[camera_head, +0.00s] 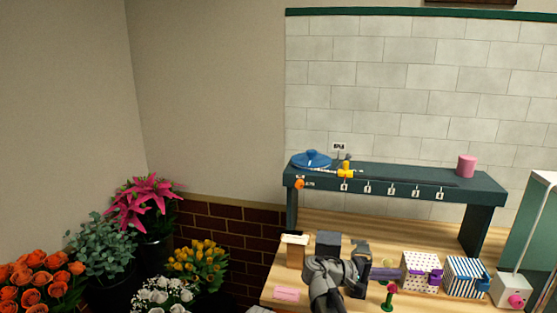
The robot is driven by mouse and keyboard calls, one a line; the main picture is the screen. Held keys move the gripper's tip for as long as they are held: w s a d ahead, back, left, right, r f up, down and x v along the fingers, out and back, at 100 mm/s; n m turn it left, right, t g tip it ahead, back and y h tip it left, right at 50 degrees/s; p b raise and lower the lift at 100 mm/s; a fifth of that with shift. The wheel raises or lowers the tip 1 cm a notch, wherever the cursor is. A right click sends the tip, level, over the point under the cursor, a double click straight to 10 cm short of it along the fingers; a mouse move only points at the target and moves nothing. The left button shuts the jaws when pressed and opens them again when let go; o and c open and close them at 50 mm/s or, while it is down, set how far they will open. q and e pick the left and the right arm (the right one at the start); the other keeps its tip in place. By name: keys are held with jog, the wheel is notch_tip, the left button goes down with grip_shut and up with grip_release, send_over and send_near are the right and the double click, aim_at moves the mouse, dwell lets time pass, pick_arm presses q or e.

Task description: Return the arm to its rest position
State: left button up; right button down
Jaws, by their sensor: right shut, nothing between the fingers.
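My right gripper (358,265) is at the lower middle of the head view, over the wooden counter. It is dark grey, and its fingers are shut with nothing between them. My grey right arm comes up to it from the bottom edge. The gripper and arm hide part of the counter behind them. My left gripper is not in view.
The wooden counter (455,296) holds a purple item (386,274), a small red-topped green item (389,294), a dotted box (420,271) and a striped box (464,274). A dark green shelf (410,179) stands behind. Flower buckets, including orange roses (35,280), stand left.

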jog(key=s+a+f+g+y, duration=0.1)
jog(key=s+a+f+y, duration=0.6)
jog(key=a, duration=0.5)
jog(key=s+a+f+g+y, duration=0.1)
jog(key=s+a+f+y, duration=0.6)
jog(key=s+a+f, duration=0.3)
jog(key=s+a, duration=0.1)
jog(key=a, duration=0.1)
jog(key=shift+s+a+f+n, duration=0.25)
jog(key=shift+a+f+n, duration=0.05)
jog(key=shift+n, duration=0.1)
